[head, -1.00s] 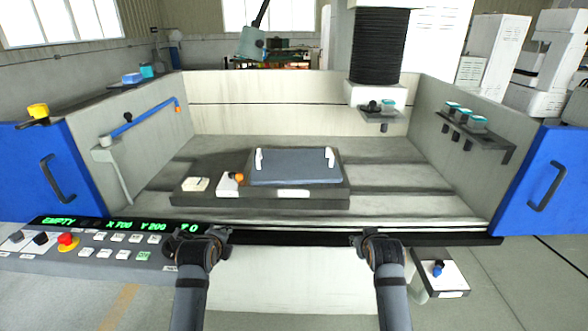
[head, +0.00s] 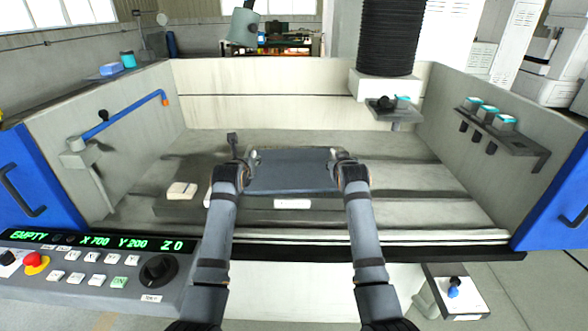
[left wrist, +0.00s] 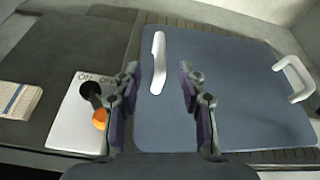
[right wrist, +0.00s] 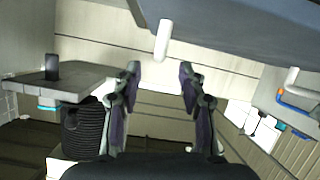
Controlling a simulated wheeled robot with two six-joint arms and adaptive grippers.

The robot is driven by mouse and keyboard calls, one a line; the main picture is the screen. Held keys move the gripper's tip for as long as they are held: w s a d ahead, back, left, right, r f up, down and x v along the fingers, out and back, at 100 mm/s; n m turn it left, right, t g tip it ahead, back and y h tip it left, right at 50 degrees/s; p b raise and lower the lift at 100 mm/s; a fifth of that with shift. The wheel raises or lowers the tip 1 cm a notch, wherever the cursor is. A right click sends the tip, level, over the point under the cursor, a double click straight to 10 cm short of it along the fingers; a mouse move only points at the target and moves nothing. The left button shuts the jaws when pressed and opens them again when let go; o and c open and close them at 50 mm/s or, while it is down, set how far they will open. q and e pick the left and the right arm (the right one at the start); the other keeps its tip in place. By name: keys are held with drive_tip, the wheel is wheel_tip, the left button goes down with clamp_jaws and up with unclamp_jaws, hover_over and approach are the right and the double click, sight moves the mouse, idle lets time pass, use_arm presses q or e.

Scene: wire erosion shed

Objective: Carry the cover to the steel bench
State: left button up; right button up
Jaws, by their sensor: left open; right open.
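The cover (head: 292,172) is a blue-grey flat plate with two white handles, lying on the dark slab inside the machine tank. My left gripper (head: 238,162) is open at the cover's left end. In the left wrist view, the left handle (left wrist: 158,62) stands between and ahead of its open fingers (left wrist: 160,88). My right gripper (head: 345,162) is open at the right end. I cannot identify the steel bench for certain.
An ON/OFF switch block (left wrist: 80,110) with an orange-tipped lever sits left of the cover. The black bellows column (head: 388,38) hangs behind right. A cluttered bench (head: 285,42) stands beyond the tank's back wall (head: 270,95).

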use_arm(q)
drive_tip(key=x, duration=0.7)
drive_tip(key=shift+r, duration=0.1)
use_arm(e)
drive_tip(key=x, duration=0.7)
use_arm(q)
drive_tip(key=shift+c, duration=0.2)
use_arm(e)
drive_tip(key=shift+c, duration=0.2)
use_arm(q)
clamp_jaws()
use_arm(e)
clamp_jaws()
